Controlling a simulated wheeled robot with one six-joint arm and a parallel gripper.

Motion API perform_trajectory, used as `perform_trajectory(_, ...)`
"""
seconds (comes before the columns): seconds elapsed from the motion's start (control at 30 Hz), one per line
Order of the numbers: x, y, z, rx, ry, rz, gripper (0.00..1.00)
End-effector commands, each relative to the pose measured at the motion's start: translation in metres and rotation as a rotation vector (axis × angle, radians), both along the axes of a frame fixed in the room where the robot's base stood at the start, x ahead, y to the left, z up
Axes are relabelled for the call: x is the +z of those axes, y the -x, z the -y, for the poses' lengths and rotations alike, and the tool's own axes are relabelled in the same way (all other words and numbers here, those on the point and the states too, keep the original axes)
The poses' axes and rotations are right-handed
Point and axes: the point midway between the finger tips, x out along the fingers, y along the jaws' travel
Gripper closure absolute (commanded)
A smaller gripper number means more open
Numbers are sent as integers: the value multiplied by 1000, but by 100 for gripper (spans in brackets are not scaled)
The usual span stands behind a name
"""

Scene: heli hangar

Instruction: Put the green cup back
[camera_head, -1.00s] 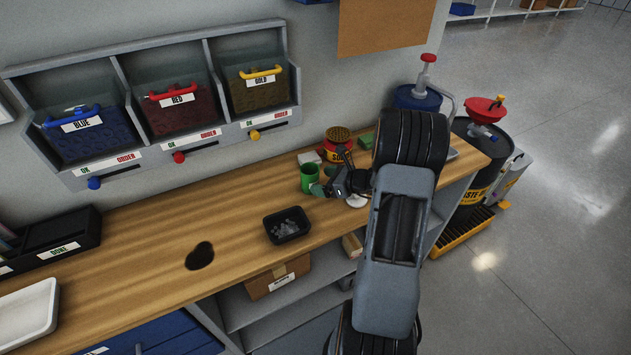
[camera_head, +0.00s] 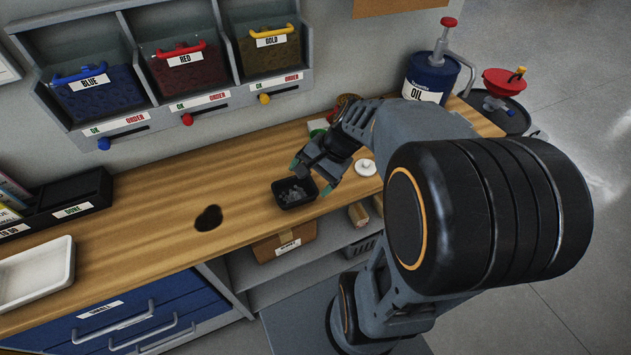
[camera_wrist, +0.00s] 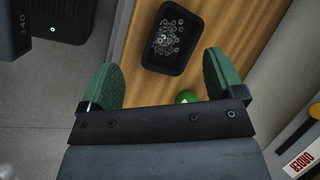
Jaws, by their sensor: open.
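The green cup (camera_head: 318,131) stands on the wooden workbench (camera_head: 165,185), mostly hidden behind my arm. In the wrist view a small part of the green cup (camera_wrist: 187,97) shows just past the gripper body, between the fingers and nearer the right one. My gripper (camera_head: 311,177) is open and empty, with green finger pads. It hangs over the bench close to the black tray (camera_head: 280,195) and in front of the cup. In the wrist view my gripper (camera_wrist: 160,78) has its fingers spread wide, with the tray beyond them.
The black tray holds several small metal parts. A small white round thing (camera_head: 366,168) lies right of my gripper. Blue, red and gold bins (camera_head: 185,75) hang on the wall. A blue oil drum (camera_head: 432,77) stands behind my arm.

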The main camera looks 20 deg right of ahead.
Motion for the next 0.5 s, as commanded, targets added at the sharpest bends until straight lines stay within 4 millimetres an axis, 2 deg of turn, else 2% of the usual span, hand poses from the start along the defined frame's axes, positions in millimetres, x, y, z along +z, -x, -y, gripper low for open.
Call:
perform_trajectory(0.03,8,13,-11,149,109,58,12)
perform_trajectory(0.2,24,42,-23,552,421,216,12)
perform_trajectory(0.33,33,52,-24,737,572,296,12)
perform_trajectory(0.5,39,56,-23,836,656,340,12)
